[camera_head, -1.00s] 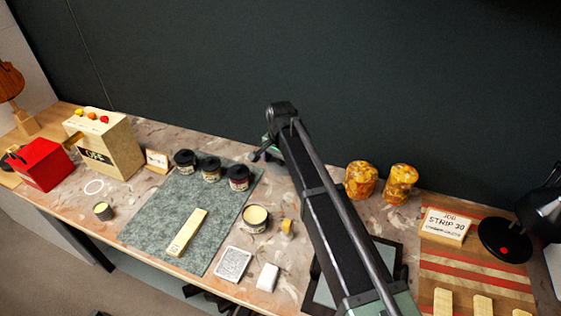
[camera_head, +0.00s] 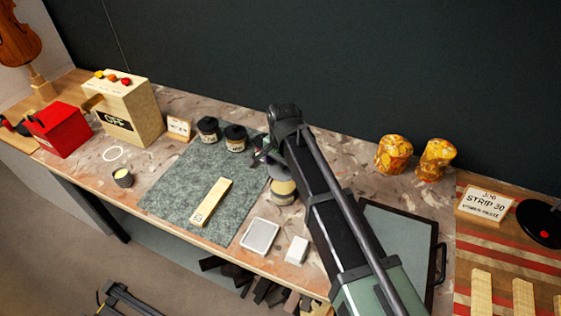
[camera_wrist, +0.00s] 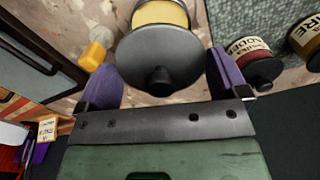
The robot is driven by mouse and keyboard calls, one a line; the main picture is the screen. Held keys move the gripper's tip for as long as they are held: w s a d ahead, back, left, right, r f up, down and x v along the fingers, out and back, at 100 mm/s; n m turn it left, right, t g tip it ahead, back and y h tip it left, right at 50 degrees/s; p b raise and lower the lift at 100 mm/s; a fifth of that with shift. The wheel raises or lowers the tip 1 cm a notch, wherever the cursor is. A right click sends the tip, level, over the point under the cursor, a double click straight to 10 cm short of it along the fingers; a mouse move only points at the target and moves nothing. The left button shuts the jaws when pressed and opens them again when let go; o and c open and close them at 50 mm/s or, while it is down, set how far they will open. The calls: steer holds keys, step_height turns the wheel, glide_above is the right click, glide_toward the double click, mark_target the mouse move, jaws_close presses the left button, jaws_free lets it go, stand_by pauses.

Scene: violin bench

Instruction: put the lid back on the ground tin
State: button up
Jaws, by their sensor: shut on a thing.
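A dark round lid (camera_wrist: 158,52) with a small black knob is held between the purple fingers of my gripper (camera_wrist: 165,80) in the wrist view. An open tin with pale cream contents, which I take as the ground tin (camera_wrist: 160,12), shows just beyond the lid, which covers part of it. Whether the lid touches the tin I cannot tell.
Dark-lidded jars (camera_head: 208,130) stand at the mat's back edge; a jar with a red label (camera_wrist: 258,62) is near my gripper. A yellow block (camera_wrist: 95,55) lies beside the tin. A pale wooden strip (camera_head: 212,202) lies on the mat (camera_head: 175,185). A white block (camera_head: 297,250) is in front.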

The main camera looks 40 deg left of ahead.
steer(key=shift+f+b, duration=2.6)
steer(key=shift+f, duration=0.3)
steer(key=shift+f, duration=0.15)
steer(key=o, duration=0.6)
steer(key=shift+c, duration=0.2)
step_height(320, 180, up, 7)
steer(key=p, duration=0.6)
steer(key=shift+p, duration=0.4)
jaws_close()
